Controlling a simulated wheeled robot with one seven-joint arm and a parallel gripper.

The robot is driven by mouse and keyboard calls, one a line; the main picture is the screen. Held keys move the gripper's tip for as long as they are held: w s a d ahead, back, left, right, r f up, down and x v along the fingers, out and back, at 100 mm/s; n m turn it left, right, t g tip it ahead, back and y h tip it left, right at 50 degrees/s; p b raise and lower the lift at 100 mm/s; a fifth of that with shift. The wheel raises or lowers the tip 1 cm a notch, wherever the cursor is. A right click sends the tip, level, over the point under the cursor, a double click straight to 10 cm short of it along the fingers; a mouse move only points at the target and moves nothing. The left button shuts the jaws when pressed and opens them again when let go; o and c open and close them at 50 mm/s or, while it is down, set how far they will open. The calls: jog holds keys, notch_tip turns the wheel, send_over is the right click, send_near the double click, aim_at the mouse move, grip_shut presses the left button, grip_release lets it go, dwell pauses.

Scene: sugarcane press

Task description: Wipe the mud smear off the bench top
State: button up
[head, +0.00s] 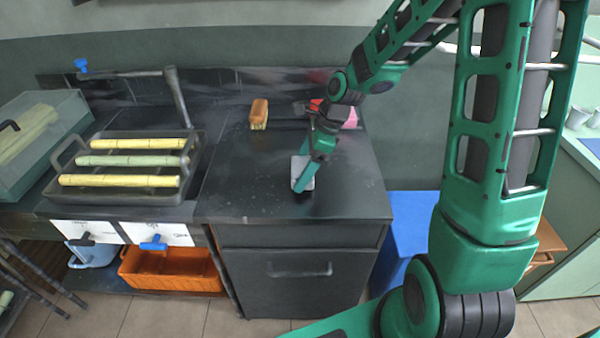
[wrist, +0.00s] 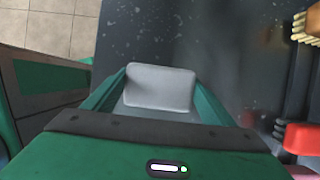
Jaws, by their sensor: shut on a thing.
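My gripper (head: 304,181) is shut on a pale grey pad (head: 297,166), low over the black bench top (head: 240,180). The pad also shows between both green fingers in the wrist view (wrist: 160,88). I cannot tell whether it touches the surface. Faint pale specks dot the bench top. In the wrist view a faint brownish patch (wrist: 264,42) lies right of the pad, near the brush; I cannot tell if this is the mud smear. My gripper and arm hide part of the bench behind the pad.
A brush (head: 259,113) stands at the back of the bench. A red item (head: 316,104) and a pink item (head: 350,118) are behind my wrist. A dark tray (head: 123,195) of cane sticks is at left. A blue bin (head: 412,225) stands right of the bench.

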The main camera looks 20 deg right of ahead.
aim_at(294, 167)
jog(key=shift+s+d+r, duration=0.1)
jog(key=shift+s+r, duration=0.05)
jog(key=shift+r, duration=2.95)
